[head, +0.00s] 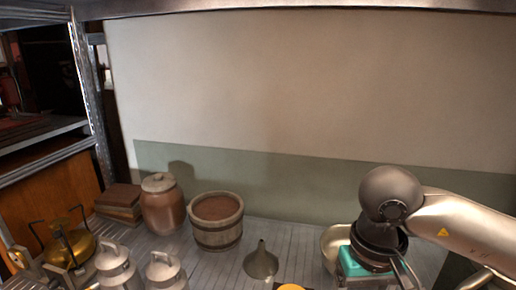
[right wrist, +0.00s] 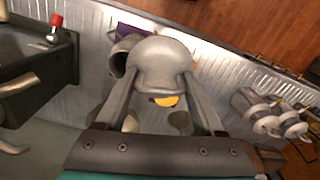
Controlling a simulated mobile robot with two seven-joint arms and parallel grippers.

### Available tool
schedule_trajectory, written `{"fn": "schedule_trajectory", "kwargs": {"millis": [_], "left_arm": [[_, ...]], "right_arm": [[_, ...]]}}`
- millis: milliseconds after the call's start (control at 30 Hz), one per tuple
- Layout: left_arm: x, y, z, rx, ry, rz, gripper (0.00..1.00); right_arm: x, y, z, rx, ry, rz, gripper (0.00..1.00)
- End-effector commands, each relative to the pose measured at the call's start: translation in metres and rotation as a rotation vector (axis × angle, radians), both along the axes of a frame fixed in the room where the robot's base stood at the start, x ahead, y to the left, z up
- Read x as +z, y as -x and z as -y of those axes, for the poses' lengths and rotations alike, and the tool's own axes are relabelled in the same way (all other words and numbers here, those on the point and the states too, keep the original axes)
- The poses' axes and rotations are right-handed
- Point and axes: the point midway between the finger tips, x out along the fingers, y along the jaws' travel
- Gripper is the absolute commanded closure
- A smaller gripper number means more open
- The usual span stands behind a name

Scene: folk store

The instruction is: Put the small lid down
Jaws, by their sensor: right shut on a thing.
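In the right wrist view, my right gripper (right wrist: 160,78) is shut on a grey, dome-shaped metal piece, which I take for the small lid (right wrist: 162,58). The lid sits between the two fingers, above the slatted surface; its underside is hidden. In the head view my right gripper (head: 397,272) is at the lower right, pointing down, with its fingertips and the lid cut off or hidden. My left gripper is not in view.
Two grey milk cans (head: 115,266) (head: 163,271) stand at the lower left beside a brass kettle (head: 77,247). A funnel (head: 261,262), wooden tub (head: 217,232) and lidded clay jar (head: 162,208) stand on the counter (head: 288,238). A pale basin (head: 330,240) is behind my right gripper.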

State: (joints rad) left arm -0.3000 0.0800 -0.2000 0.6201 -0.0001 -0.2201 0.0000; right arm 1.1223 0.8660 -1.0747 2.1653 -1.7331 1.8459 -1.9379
Motion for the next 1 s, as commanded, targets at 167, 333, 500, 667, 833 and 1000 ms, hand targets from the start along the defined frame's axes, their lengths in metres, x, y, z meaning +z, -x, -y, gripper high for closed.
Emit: {"fn": "schedule_trajectory", "kwargs": {"millis": [167, 333, 500, 667, 833, 1000], "left_arm": [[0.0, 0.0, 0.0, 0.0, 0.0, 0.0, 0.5], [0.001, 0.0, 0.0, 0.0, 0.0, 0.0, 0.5], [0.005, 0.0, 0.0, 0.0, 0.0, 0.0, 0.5], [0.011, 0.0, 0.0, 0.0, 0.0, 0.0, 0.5], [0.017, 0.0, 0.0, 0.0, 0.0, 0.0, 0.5], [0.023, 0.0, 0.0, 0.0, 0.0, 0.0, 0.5]], "right_arm": [[0.0, 0.0, 0.0, -0.001, 0.0, 0.001, 0.86], [0.001, -0.001, 0.0, -0.025, 0.0, 0.001, 0.86], [0.006, -0.005, 0.003, -0.19, -0.001, 0.004, 0.86], [0.013, -0.012, 0.009, -0.465, -0.003, 0.009, 0.86], [0.02, -0.02, 0.014, -0.774, -0.008, 0.013, 0.86], [0.027, -0.026, 0.021, -1.084, -0.012, 0.016, 0.86]]}}
